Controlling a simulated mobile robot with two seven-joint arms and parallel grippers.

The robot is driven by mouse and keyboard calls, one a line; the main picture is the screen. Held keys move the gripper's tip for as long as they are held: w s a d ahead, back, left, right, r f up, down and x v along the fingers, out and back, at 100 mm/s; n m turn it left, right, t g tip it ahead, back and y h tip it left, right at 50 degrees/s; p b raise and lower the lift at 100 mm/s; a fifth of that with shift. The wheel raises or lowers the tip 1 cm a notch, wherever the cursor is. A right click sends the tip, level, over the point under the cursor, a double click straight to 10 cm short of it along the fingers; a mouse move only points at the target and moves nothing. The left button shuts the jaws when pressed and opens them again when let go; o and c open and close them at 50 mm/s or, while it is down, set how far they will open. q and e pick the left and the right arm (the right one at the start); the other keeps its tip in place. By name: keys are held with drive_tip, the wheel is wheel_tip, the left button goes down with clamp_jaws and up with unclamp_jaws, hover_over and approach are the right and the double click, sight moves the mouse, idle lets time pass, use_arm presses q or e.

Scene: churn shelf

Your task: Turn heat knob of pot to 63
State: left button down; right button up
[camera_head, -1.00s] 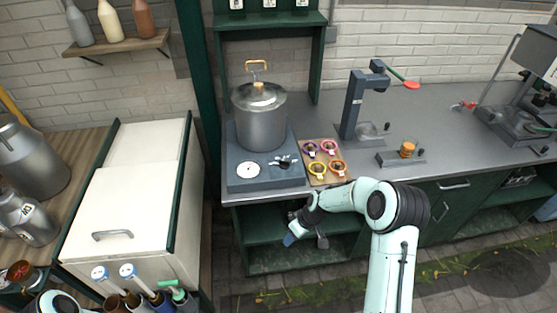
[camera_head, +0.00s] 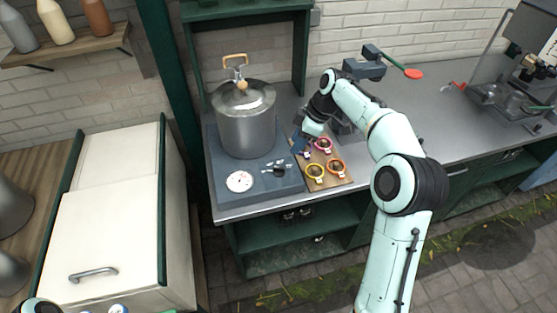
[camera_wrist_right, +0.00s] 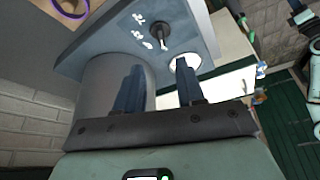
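The steel pot (camera_head: 246,125) with a lid and wooden handle stands upright on a grey-blue heating base (camera_head: 217,150). On the base's front are a dark knob (camera_head: 279,171) with white marks and a round white dial (camera_head: 240,181); the dial's reading is too small to tell. My right gripper (camera_head: 300,144) is right of the pot, above the base's right edge, apart from the knob. In the right wrist view its two blue fingers (camera_wrist_right: 158,85) are spread with nothing held. The knob (camera_wrist_right: 160,35) and dial (camera_wrist_right: 185,64) show beyond the fingers. My left gripper is not in view.
A wooden board (camera_head: 335,180) with several coloured ring-shaped items lies right of the base, close to my right gripper. A dark stand (camera_head: 362,68) with a red-tipped arm is behind my right arm. A white chest (camera_head: 115,220) stands left. The right counter has free room.

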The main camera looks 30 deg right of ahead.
sight(280, 167)
drive_tip(key=x, duration=1.2)
drive_tip(key=shift+s, duration=0.1)
clamp_jaws()
